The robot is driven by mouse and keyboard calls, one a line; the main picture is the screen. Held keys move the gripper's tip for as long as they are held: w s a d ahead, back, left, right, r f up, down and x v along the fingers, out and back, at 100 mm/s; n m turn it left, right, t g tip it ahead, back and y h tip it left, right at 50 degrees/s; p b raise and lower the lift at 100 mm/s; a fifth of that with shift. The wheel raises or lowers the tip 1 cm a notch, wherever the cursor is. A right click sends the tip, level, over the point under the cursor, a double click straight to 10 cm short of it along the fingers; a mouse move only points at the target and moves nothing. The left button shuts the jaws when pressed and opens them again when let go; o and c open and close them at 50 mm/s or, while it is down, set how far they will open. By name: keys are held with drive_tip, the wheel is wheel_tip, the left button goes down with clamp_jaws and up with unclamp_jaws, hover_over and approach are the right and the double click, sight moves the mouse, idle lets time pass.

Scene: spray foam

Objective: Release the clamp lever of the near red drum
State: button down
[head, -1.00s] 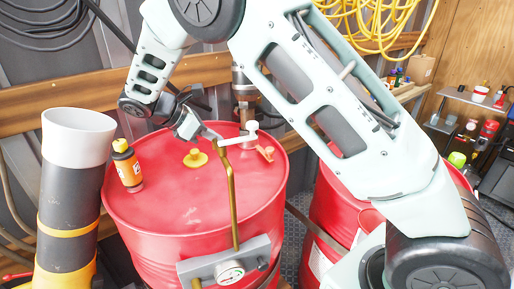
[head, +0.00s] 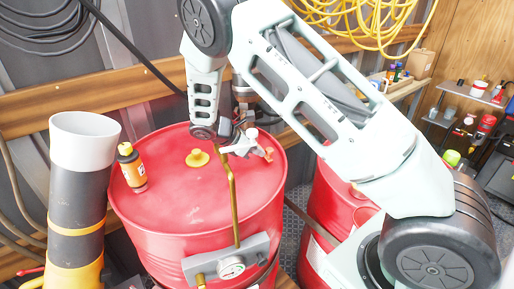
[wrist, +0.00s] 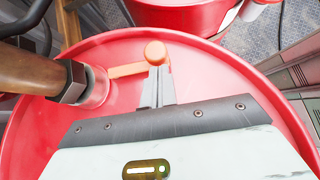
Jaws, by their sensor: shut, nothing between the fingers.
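The near red drum (head: 185,225) stands upright at centre left in the head view. A small orange-red lever (head: 268,154) sits on its lid near the right rear edge. In the wrist view this lever (wrist: 127,70) runs from a metal fitting at left to a round orange knob (wrist: 155,52). My gripper (wrist: 159,76) is shut and empty, its fingertips close to the knob; I cannot tell whether they touch. In the head view my gripper (head: 244,146) is above the lid beside the lever, partly hidden by my wrist.
A brass pipe (head: 232,200) and a gauge (head: 231,267) stand at the drum's front. A second red drum (head: 330,195) is at right, partly behind my arm.

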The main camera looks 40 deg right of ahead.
idle(0.3)
drive_tip(key=shift+s+d+n+t, duration=0.3)
drive_tip(key=shift+d+n+t, duration=0.1)
drive_tip(key=shift+n+t, duration=0.15)
drive_tip(key=shift+s+d, duration=0.2)
drive_tip(key=shift+d, duration=0.3)
drive_tip(key=shift+a, duration=0.1)
drive_tip(key=shift+w+a, duration=0.45)
drive_tip(key=shift+a, duration=0.1)
drive_tip(key=shift+w+a+r, duration=0.1)
drive_tip(key=shift+a+r, duration=0.05)
drive_tip(key=shift+a, duration=0.15)
drive_tip(key=b+v, duration=0.2)
drive_tip(key=v, duration=0.5)
